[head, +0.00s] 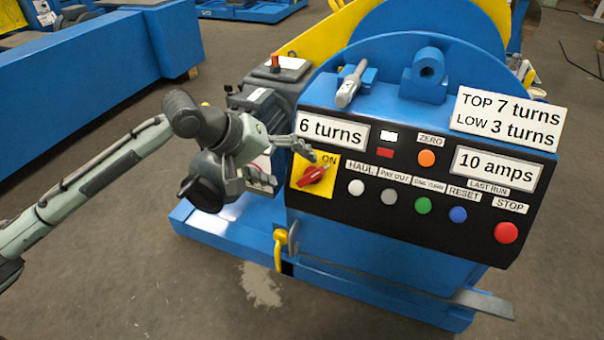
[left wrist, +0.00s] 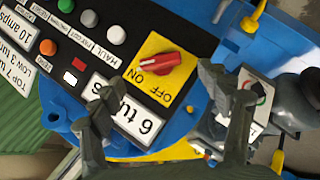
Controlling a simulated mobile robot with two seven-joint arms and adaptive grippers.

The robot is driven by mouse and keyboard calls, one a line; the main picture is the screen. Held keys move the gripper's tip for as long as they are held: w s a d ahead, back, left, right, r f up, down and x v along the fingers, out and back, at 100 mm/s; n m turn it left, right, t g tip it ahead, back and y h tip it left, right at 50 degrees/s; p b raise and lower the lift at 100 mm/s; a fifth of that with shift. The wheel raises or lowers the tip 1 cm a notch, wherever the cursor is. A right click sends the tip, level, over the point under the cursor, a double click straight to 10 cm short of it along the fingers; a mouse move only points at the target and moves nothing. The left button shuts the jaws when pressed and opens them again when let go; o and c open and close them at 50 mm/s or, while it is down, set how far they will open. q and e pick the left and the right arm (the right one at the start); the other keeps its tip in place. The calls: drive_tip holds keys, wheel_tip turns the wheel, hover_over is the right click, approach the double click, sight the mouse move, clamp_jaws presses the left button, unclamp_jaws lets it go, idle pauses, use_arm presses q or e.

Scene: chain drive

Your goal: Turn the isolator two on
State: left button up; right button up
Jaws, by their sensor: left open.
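A red rotary handle (head: 314,174) sits on a yellow plate (head: 301,184) at the left end of the black control panel. It also shows in the left wrist view (left wrist: 157,66), where ON and OFF are printed on the plate. The handle lies slanted, its upper right end near the word ON in the head view. I cannot tell its set position. No number two is readable on it. My left gripper (head: 292,168) is open and empty just left of the handle. In the left wrist view its fingers (left wrist: 158,88) lie below the handle, apart from it. My right gripper is out of view.
The black panel (head: 390,222) carries several push buttons, including a red STOP button (head: 506,232), and a sign reading 6 turns (head: 332,131). A grey motor (head: 262,100) stands behind my gripper. The floor at front left is clear.

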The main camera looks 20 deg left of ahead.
sight(308, 177)
use_arm(q)
drive_tip(key=v, duration=0.5)
drive_tip(key=shift+f, duration=0.1)
drive_tip(key=x, duration=1.2)
drive_tip(key=shift+d, duration=0.1)
